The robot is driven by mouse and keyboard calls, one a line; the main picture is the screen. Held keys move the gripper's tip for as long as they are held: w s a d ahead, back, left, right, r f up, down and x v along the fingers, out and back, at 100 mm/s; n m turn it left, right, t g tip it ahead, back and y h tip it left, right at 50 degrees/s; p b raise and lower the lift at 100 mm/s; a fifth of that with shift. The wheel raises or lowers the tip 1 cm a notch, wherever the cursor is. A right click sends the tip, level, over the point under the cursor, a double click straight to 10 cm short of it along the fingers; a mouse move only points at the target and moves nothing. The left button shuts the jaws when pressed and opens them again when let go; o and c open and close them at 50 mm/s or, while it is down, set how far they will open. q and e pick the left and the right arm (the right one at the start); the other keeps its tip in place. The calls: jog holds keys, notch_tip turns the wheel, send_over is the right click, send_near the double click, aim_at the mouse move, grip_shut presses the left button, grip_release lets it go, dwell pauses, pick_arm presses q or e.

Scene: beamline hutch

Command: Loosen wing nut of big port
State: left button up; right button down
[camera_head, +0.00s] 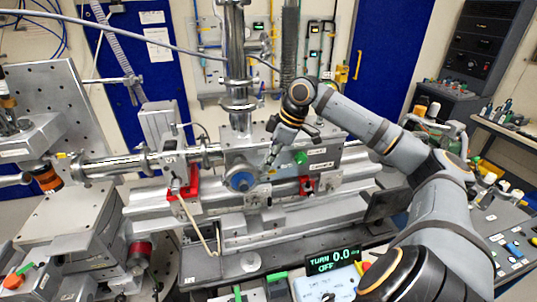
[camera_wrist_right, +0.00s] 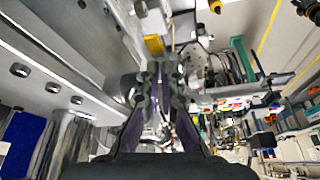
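The big port is on the front of the metal chamber (camera_head: 285,150) in the middle of the head view, with a round blue face (camera_head: 240,181). A small yellow piece, possibly the wing nut, shows just beyond the fingertips in the right wrist view (camera_wrist_right: 153,44); I cannot tell for certain. My right gripper (camera_head: 270,166) reaches down from above, close to the right side of the blue face. In the right wrist view its dark fingers (camera_wrist_right: 163,78) are apart with a narrow gap and nothing clearly held between them. Contact cannot be told. My left gripper is not in view.
A vertical steel column (camera_head: 237,60) rises beside my right arm. Red clamps (camera_head: 306,185) sit on the metal rail below the chamber. A display (camera_head: 333,259) reading "TURN 0.0, OFF" stands in front. A cluttered bench fills the right side.

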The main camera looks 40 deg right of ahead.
jog(key=n+p, duration=0.1)
jog(key=p, duration=0.2)
jog(key=r+n+g+p, duration=0.1)
jog(key=n+p, duration=0.1)
jog(key=p, duration=0.1)
jog(key=shift+w+n+y, duration=0.2)
jog(key=shift+n+y, duration=0.1)
jog(key=shift+y, duration=0.1)
jog(key=shift+w+f+n+p, duration=0.1)
jog(key=shift+f+n+p, duration=0.05)
jog(key=shift+n+p, duration=0.3)
jog(key=shift+d+f+n+g, duration=0.1)
jog(key=shift+f+n+g, duration=0.1)
jog(key=shift+n+g, duration=0.45)
jog(key=shift+w+f+n+g+y+p, duration=0.15)
jog(key=shift+n+g+y+p, duration=0.2)
jog(key=shift+n, duration=0.85)
jog(key=shift+d, duration=0.1)
jog(key=c, duration=1.6)
grip_release()
jog(key=shift+o, duration=0.2)
